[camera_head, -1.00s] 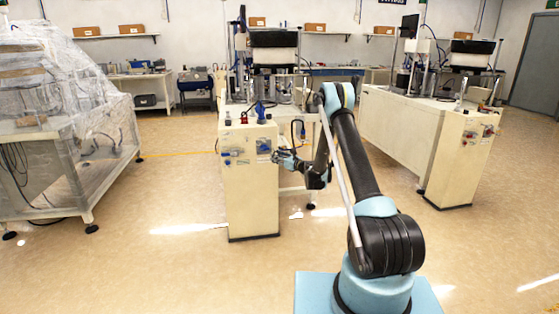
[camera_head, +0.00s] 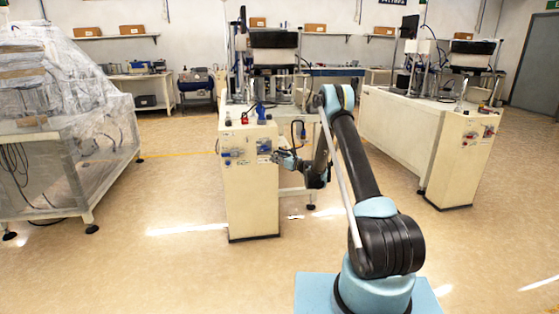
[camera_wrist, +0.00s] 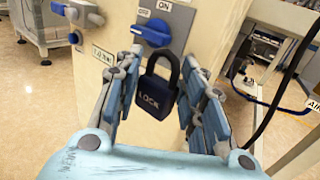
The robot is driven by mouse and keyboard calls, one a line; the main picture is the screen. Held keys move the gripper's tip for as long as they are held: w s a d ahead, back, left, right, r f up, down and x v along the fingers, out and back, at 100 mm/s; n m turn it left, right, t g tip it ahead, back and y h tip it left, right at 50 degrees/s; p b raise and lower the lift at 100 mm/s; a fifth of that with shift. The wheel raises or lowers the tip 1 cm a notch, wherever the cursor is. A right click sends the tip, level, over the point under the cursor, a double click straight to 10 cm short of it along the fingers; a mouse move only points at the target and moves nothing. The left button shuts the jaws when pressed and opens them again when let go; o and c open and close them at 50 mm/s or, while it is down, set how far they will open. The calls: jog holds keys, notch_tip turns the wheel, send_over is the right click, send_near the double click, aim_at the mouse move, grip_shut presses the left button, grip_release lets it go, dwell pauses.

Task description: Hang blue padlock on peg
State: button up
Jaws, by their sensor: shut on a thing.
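The dark blue padlock (camera_wrist: 155,97), marked LOCK, hangs upright between the fingers of my gripper (camera_wrist: 163,72) in the wrist view, with its dark shackle at the top. My gripper is shut on it. The shackle stands just below a blue rotary knob (camera_wrist: 151,31) on a grey OFF/ON plate; I cannot tell whether they touch. I cannot make out a separate peg. In the head view my gripper (camera_head: 287,159) is at the right front of the cream cabinet (camera_head: 250,205), and the padlock is too small to make out.
Another blue switch (camera_wrist: 73,11) is at the upper left of the panel in the wrist view. A black cable (camera_wrist: 283,85) runs at the right. A wrapped machine (camera_head: 60,120) stands at the left and another cream machine (camera_head: 410,135) at the right.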

jog(key=shift+w+a, duration=0.25)
jog(key=shift+w, duration=0.65)
jog(key=shift+w+a, duration=0.25)
jog(key=shift+w, duration=0.65)
dwell(0.5)
jog(key=shift+f, duration=0.3)
dwell(0.8)
jog(key=o, duration=1.2)
jog(key=shift+o, duration=0.2)
jog(key=shift+o, duration=1.4)
jog(key=shift+s, duration=0.1)
jog(key=v, duration=0.7)
